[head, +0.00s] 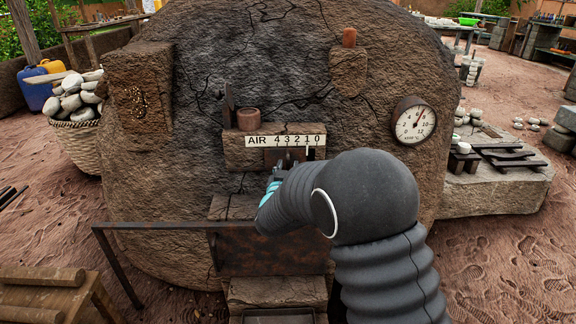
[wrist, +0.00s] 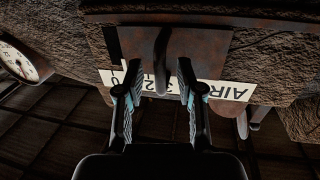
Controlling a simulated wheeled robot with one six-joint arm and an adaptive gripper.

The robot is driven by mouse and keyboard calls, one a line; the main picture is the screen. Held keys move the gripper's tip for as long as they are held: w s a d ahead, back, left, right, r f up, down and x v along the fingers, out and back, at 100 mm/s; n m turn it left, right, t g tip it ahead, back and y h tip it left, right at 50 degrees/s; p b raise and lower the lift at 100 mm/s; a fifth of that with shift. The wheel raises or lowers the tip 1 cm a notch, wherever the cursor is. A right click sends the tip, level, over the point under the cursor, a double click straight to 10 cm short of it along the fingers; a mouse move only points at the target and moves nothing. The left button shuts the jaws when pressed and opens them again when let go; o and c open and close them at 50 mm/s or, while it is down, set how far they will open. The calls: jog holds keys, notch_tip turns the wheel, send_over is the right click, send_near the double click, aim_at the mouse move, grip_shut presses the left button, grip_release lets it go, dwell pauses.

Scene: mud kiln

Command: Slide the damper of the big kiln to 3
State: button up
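The big kiln (head: 210,75) fills the middle of the head view. On its front a white scale (head: 262,141) reads AIR 4 3 2 1 0. The rust-brown damper plate (head: 273,157) sits just under the scale, with a dark gap at its right end. In the wrist view the scale (wrist: 237,91) is upside down, and the damper plate (wrist: 205,42) has a dark upright handle (wrist: 161,60). My gripper (wrist: 158,75) is open, its fingers on either side of the handle, apparently not touching it. In the head view my arm partly hides the plate; its exact setting is unclear.
A round gauge (head: 414,121) is on the kiln at the right. A basket of stones (head: 75,128) stands left.

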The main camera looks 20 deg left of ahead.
jog(key=shift+w, duration=0.7)
grip_shut()
jog(key=shift+a, duration=0.15)
